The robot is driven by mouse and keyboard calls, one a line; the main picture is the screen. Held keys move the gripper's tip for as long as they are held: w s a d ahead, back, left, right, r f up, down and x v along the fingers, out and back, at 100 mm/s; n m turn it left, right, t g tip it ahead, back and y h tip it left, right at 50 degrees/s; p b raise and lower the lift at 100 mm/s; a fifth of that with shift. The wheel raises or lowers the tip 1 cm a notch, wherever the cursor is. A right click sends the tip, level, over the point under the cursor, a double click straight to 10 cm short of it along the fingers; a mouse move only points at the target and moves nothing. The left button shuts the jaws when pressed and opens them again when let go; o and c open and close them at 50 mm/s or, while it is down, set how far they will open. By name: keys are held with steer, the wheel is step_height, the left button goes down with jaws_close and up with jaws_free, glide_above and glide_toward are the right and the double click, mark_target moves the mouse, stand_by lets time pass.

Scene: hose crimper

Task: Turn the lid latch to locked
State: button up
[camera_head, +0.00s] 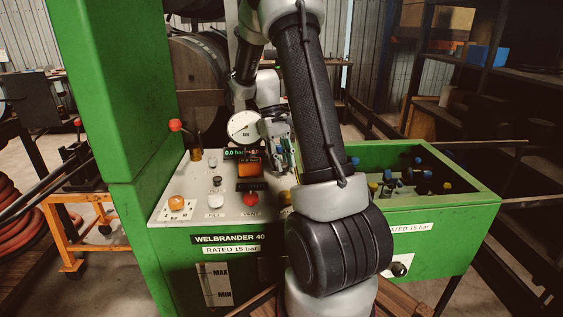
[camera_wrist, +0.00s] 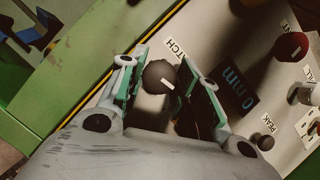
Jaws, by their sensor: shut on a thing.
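The lid latch is a dark round knob (camera_wrist: 158,74) with a small white mark on its face, beside a label ending in "TCH" on the pale panel. In the wrist view my gripper (camera_wrist: 165,80) has a finger on each side of the knob and is shut on it. The white mark points toward the lower right of that view. In the camera_head view my gripper (camera_head: 284,155) is low over the right part of the panel.
The panel (camera_head: 205,205) also bears a gauge (camera_head: 243,127), a red-balled lever (camera_head: 175,125), an orange button (camera_head: 176,203) and several knobs close by. A tall green housing (camera_head: 115,120) stands at left. A green bin (camera_head: 470,185) with several small capped parts is at right.

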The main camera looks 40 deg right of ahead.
steer(key=shift+m+y, duration=0.3)
steer(key=shift+m, duration=0.4)
steer(key=o, duration=1)
steer(key=shift+r, duration=0.1)
steer(key=v, duration=1.1)
steer(key=shift+d+r, duration=0.2)
steer(key=shift+r, duration=0.2)
steer(key=shift+w+m, duration=0.15)
steer(key=shift+m, duration=0.15)
